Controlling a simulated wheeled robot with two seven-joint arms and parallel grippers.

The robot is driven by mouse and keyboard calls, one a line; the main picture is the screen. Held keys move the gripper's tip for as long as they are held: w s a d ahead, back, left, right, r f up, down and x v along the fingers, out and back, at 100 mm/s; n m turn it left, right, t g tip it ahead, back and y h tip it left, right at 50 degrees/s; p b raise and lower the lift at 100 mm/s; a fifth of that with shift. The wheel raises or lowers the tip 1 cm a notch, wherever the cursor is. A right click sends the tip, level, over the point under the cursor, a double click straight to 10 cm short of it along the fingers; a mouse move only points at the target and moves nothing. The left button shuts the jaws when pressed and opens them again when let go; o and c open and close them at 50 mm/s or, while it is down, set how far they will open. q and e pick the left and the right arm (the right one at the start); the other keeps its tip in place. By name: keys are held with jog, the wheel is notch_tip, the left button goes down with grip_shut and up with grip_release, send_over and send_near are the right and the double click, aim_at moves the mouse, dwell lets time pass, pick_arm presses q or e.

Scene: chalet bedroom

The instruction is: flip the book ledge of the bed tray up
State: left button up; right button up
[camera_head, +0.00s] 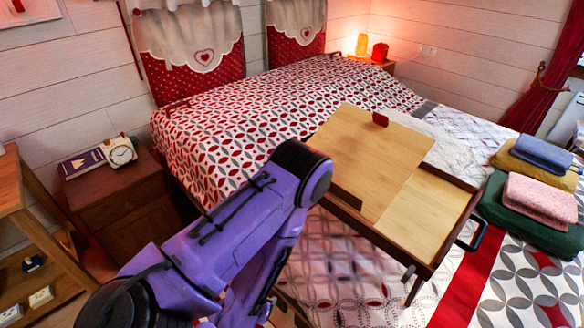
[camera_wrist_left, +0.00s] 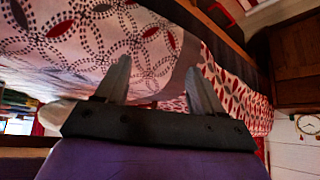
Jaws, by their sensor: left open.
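The bed tray (camera_head: 452,258) stands on the bed in the head view, with a dark frame and a pale wooden top. In the left wrist view my left gripper (camera_wrist_left: 158,78) is open and empty, facing the patterned bed cover. My right gripper is not in view.
The bed (camera_head: 240,115) fills the middle. A nightstand (camera_head: 115,200) with a clock (camera_head: 119,151) and books (camera_head: 82,164) stands at left. Folded towels (camera_head: 540,198) lie right of the tray. A black handle (camera_head: 474,238) sticks out from the tray's right side.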

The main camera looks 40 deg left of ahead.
pick_arm(q)
jog(key=w+a+r+m+t+h, duration=0.1)
jog(key=w+r+m+t+h, duration=0.1)
jog(key=w+r+t, duration=0.45)
jog(key=w+r+m+t+h, duration=0.1)
jog(key=w+r+m, duration=0.15)
jog(key=r, duration=0.75)
jog(key=w+a+r+m+t+h, duration=0.1)
jog(key=w+r+t+h, duration=0.1)
jog(key=w+r+t, duration=0.45)
jog(key=w+d+g+p, duration=0.1)
jog(key=w+p, duration=0.3)
jog(key=w, duration=0.4)
jog(key=shift+w+d+r+g, duration=0.25)
jog(key=shift+r+g, duration=0.2)
jog(key=shift+g, duration=0.35)
jog(key=shift+w, duration=0.1)
jog(key=c, duration=1.1)
jog(key=shift+o, duration=0.2)
jog(key=t+b, duration=0.1)
jog(key=b, duration=0.5)
jog(key=f+t+b, duration=0.1)
jog(key=t+b, duration=0.1)
jog(key=b, duration=0.4)
jog(key=shift+s+f+b, duration=0.15)
jog(key=shift+s+b, duration=0.15)
